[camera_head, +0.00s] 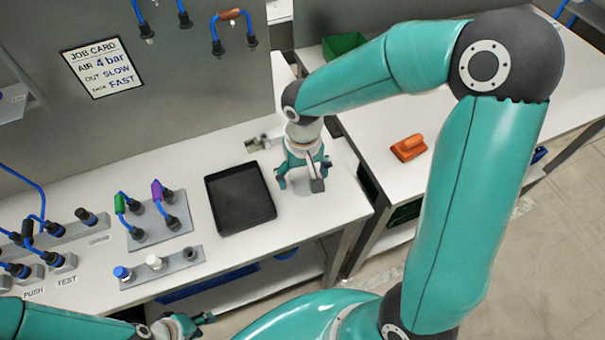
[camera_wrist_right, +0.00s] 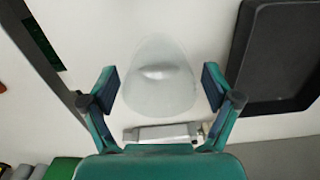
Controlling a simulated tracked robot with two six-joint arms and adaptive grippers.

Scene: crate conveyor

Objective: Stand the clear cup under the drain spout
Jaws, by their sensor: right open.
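The clear cup (camera_wrist_right: 160,85) is a pale translucent shape on the white table in the right wrist view. My right gripper (camera_wrist_right: 163,82) is open, with one finger on each side of the cup; I see gaps and cannot tell its height above the table. In the head view my right gripper (camera_head: 302,180) points down at the table's right end and largely hides the cup. A grey metal fitting (camera_head: 262,142), apparently the drain spout, is at the back by the wall panel; it also shows in the wrist view (camera_wrist_right: 160,133). My left gripper (camera_head: 188,325) is low at the bottom left, its jaws unclear.
A black tray (camera_head: 240,198) lies left of my right gripper. Left of it stand a panel with coloured hoses (camera_head: 155,222) and a knob strip (camera_head: 155,265). An orange-brown object (camera_head: 408,148) lies on the right-hand table, across a gap.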

